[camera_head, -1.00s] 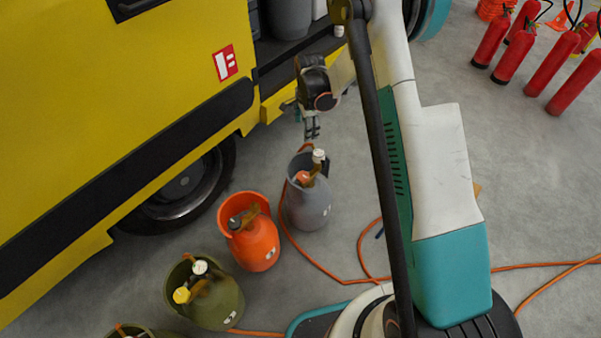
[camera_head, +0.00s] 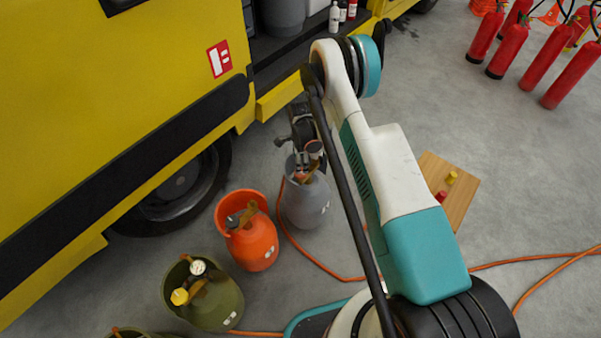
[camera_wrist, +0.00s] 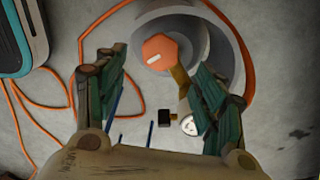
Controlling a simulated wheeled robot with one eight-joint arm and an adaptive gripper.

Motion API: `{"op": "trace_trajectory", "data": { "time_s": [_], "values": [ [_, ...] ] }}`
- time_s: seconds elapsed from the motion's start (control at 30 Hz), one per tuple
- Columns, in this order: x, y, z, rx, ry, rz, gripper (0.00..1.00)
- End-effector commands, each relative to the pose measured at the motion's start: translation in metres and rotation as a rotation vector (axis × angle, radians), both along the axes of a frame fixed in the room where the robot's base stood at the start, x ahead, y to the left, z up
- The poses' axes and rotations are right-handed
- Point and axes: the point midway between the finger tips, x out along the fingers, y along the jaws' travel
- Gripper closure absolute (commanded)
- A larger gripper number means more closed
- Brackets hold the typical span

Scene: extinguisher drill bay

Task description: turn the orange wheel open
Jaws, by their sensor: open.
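The orange wheel (camera_wrist: 160,52) is a small hexagonal knob with a white mark, on top of the grey gas cylinder (camera_head: 306,205). In the wrist view it lies ahead of my open gripper (camera_wrist: 168,85), between the lines of its two fingers and apart from them. A brass valve body and a round white gauge (camera_wrist: 189,124) show beside the right finger. In the head view my gripper (camera_head: 304,170) is just above the cylinder's top and hides much of the valve.
An orange cylinder (camera_head: 254,240) and an olive cylinder (camera_head: 212,302) stand to the left. The yellow truck (camera_head: 110,110) is behind them. An orange hose (camera_head: 312,262) runs over the floor. A wooden board (camera_head: 455,196) and red extinguishers (camera_head: 573,75) are at the right.

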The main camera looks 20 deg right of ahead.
Motion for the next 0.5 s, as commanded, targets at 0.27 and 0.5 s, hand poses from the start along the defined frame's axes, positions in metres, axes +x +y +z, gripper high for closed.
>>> {"op": "trace_trajectory", "data": {
  "time_s": [0.27,0.5],
  "values": [
    [0.000,0.000,-0.051,0.000,0.000,0.001,0.36],
    [0.000,0.000,-0.066,0.000,0.000,0.001,0.36]
  ]
}}
